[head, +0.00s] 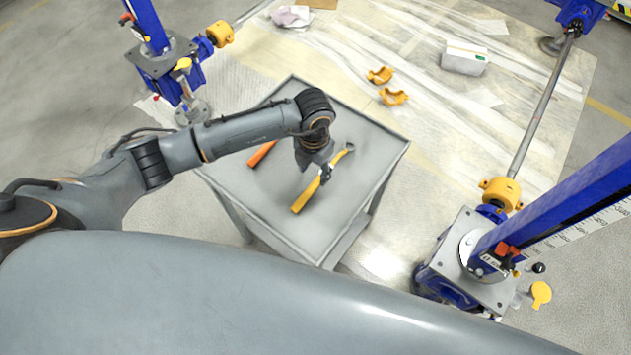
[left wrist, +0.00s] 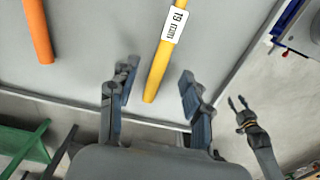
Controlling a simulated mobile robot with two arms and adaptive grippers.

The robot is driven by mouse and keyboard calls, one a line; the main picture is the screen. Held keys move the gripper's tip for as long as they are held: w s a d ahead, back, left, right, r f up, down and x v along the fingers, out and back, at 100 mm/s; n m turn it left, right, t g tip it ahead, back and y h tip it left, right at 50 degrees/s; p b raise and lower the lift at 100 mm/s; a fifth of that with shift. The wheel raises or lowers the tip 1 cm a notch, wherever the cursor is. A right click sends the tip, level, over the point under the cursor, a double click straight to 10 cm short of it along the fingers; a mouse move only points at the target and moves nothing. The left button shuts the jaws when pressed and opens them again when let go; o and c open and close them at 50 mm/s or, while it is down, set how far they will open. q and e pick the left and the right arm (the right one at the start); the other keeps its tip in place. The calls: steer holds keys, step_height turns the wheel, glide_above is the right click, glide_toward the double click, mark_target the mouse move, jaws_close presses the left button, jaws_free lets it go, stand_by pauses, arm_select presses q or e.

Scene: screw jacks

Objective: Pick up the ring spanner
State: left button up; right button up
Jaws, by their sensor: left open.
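The spanner with a yellow handle (head: 307,195) lies on the grey table; its metal head (head: 345,152) points to the upper right. In the left wrist view its handle (left wrist: 158,70) carries a white "19 mm" label. My left gripper (head: 326,172) is above the spanner's middle. In the left wrist view its fingers (left wrist: 155,85) are open, one on each side of the handle's end, with nothing gripped. What looks like my right gripper (left wrist: 237,102) shows small at the right of that view, its two fingers apart and empty.
An orange-handled tool (head: 262,153) lies left of the spanner, partly hidden by my left arm. The table (head: 385,150) is otherwise bare. Blue jack columns stand left and right (head: 575,205). Yellow clamps (head: 393,97) and a white box (head: 464,58) lie on the floor sheet behind.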

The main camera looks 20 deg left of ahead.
mark_target(316, 182)
arm_select(q)
steer(key=shift+d+f+p, duration=0.2)
steer(key=shift+f+p, duration=0.45)
steer(key=shift+f, duration=2.15)
jaws_close()
